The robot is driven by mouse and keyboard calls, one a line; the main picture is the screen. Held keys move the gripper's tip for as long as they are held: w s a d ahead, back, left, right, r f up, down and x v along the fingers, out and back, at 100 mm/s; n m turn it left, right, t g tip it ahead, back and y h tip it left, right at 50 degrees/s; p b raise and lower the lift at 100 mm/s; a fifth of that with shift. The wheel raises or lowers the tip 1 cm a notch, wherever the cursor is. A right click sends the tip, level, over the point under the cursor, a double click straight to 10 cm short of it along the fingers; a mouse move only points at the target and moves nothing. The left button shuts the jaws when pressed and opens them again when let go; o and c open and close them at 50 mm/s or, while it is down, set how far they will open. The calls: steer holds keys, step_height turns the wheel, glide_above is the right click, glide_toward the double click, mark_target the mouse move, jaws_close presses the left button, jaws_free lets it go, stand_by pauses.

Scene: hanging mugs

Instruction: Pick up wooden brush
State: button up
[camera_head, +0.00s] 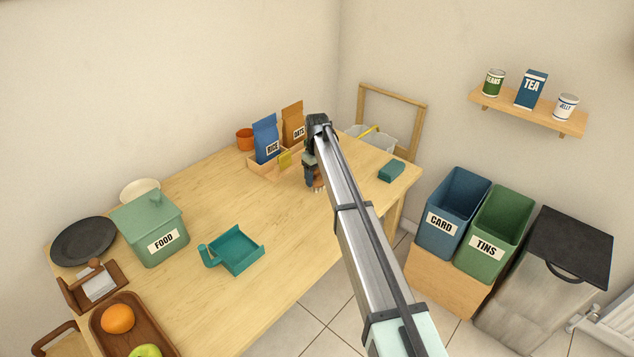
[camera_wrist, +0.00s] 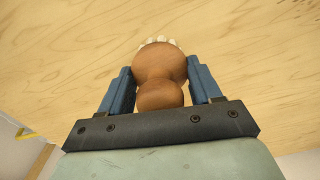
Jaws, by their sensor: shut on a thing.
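The wooden brush (camera_wrist: 160,64) has a rounded brown wooden body with pale bristles at its far end. In the wrist view it sits between the two blue fingers of my gripper (camera_wrist: 160,88), which is shut on it. In the head view my gripper (camera_head: 314,176) points down over the right part of the table. The brush (camera_head: 319,182) shows only in part there, at the fingertips, with its pale bristles low near the tabletop. The arm hides part of it. I cannot tell whether the bristles touch the table.
A wooden box with rice and oats bags (camera_head: 268,168) stands just left of my gripper. A teal sponge (camera_head: 391,171) lies to its right. A teal dustpan (camera_head: 236,249) and a green FOOD bin (camera_head: 152,230) are farther left. The table (camera_head: 200,200) between them is clear.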

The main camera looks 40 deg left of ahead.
steer(key=shift+c, duration=1)
step_height(320, 180, up, 10)
